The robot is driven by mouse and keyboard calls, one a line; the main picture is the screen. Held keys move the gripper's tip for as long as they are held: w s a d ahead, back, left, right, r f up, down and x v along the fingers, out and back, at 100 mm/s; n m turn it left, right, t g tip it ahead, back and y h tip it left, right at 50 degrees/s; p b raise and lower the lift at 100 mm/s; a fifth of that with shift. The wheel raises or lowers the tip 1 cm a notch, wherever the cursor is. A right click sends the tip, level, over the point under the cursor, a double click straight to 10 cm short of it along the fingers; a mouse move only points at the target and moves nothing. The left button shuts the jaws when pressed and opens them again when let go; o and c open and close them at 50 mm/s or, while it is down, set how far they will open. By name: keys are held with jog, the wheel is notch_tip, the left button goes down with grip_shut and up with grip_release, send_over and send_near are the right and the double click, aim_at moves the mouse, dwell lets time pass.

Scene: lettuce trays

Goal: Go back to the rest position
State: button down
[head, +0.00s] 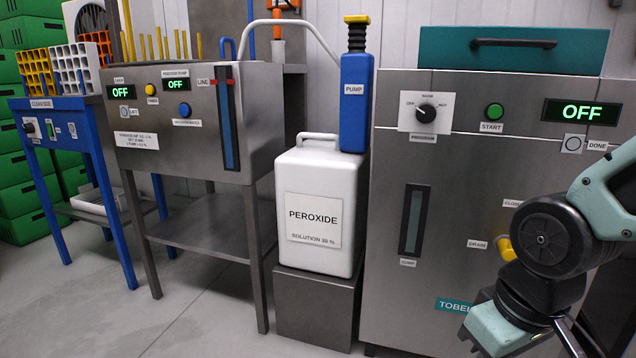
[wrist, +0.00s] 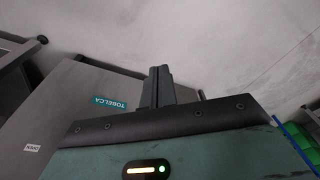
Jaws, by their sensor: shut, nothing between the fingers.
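My arm shows at the lower right of the head view, folded in front of the steel Tobelca machine (head: 400,300). The fingers of my gripper run off the bottom edge there. In the wrist view my gripper (wrist: 158,75) shows its two dark fingers pressed together, with nothing held. The same machine's front, with its teal label, lies to the left of the fingers in the wrist view (wrist: 75,75). My wrist hides part of the machine's lower right front, near the yellow drain knob (head: 506,249).
A white peroxide canister (head: 347,262) with a blue pump (head: 354,105) stands on a steel block (head: 310,305). A steel tank on legs (head: 196,135), a blue table (head: 75,150) and green crates (head: 20,190) stand to the left. The grey floor (head: 110,310) in front is clear.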

jog(key=s+a+r+n+p, duration=0.1)
jog(key=s+a+r+p, duration=0.15)
jog(key=r+p, duration=0.2)
jog(key=s+a+r+n+g+p, duration=0.1)
jog(key=s+a+r+p, duration=0.1)
jog(key=s+r+p, duration=0.3)
jog(key=s+a+r+n+p, duration=0.1)
jog(key=a+r+n+p, duration=0.15)
jog(key=r, duration=0.35)
notch_tip(320, 180, up, 35)
jog(key=p, duration=3.5)
jog(key=shift+w+m+p, duration=0.2)
jog(key=shift+m+p, duration=0.1)
jog(key=shift+m, duration=0.15)
jog(key=c, duration=2.1)
grip_release()
jog(key=shift+c, duration=0.2)
